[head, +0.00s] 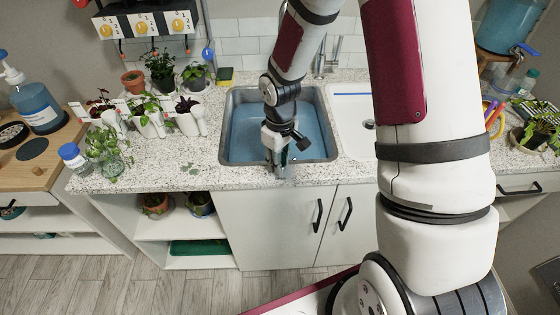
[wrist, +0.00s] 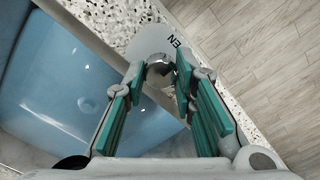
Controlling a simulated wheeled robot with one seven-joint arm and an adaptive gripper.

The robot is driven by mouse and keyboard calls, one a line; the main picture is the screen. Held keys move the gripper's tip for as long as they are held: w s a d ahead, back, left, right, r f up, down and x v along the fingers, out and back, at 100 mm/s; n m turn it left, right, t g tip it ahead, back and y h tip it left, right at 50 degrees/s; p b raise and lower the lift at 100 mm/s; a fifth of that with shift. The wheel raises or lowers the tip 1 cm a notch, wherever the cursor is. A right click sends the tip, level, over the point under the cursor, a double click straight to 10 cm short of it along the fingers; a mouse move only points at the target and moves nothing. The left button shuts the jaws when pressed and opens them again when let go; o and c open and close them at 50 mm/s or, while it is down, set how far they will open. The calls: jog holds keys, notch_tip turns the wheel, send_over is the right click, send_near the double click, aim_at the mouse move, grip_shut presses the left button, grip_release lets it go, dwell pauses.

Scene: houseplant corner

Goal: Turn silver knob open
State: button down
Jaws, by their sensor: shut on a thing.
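My gripper (head: 279,168) reaches down to the counter's front strip, just in front of the sink. In the wrist view its teal-padded fingers (wrist: 160,80) close around a small silver knob (wrist: 158,70). The knob is mostly hidden by the fingertips, so its turned angle cannot be told. A pale grey plate (wrist: 150,40) lies around and beyond the knob, with the letters "EN" showing at its right side. The rest of its lettering is hidden. In the head view the gripper covers the knob.
The sink (head: 232,130) holds blue water right behind my gripper. Potted plants and a blue-capped bottle (head: 75,157) stand on the counter to the left. Cabinet doors with dark handles (head: 318,215) are below the edge. The wooden floor (wrist: 260,60) in front is clear.

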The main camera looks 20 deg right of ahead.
jog(key=c, duration=1.3)
grip_release()
notch_tip(320, 180, up, 12)
jog(key=s+r+m+t+h, duration=0.1)
jog(key=s+r, duration=0.3)
jog(key=r, duration=0.3)
jog(key=s+r+m+t, duration=0.1)
jog(key=s+r+m, duration=0.1)
jog(key=s+r, duration=0.3)
jog(key=s+r+m+t, duration=0.1)
jog(key=s+r, duration=0.1)
jog(key=s, duration=0.2)
jog(key=s+r+t, duration=0.1)
jog(key=s+r, duration=0.2)
jog(key=s, duration=0.1)
jog(key=s+r+m+t+y, duration=0.1)
jog(key=s+r, duration=0.1)
jog(key=s, duration=0.2)
jog(key=shift+r+m, duration=0.15)
jog(key=shift+m, duration=0.15)
